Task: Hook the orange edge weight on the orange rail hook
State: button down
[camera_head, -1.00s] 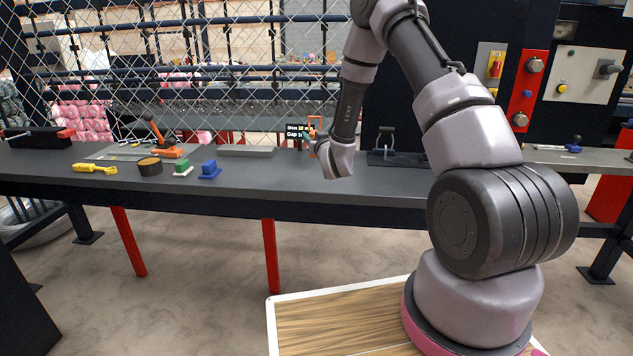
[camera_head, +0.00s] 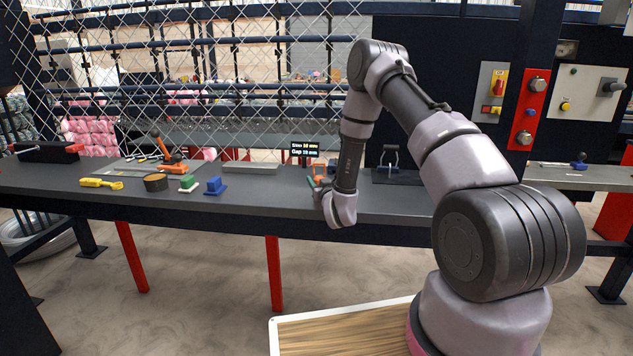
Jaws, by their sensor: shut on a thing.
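My gripper (camera_head: 317,184) is low over the front of the bench, left of my forearm, and mostly hidden by my wrist. A small orange piece, which looks like part of the orange edge weight (camera_head: 311,181), shows at its fingers; the gripper is shut on it. Its full shape is hidden. A green block (camera_head: 188,183) and a blue block (camera_head: 214,186) stand on the bench to the left. I cannot make out the orange rail hook in this view.
The dark bench (camera_head: 120,198) runs across the view, with chain-link mesh (camera_head: 230,70) behind it. A yellow tool (camera_head: 100,184), a dark round tub (camera_head: 156,182), an orange-handled tool (camera_head: 170,163) and a grey bar (camera_head: 250,168) lie left. A small display (camera_head: 304,149) stands behind my gripper.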

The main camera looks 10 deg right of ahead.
jog(key=shift+f, duration=0.1)
jog(key=shift+c, duration=2.2)
grip_release()
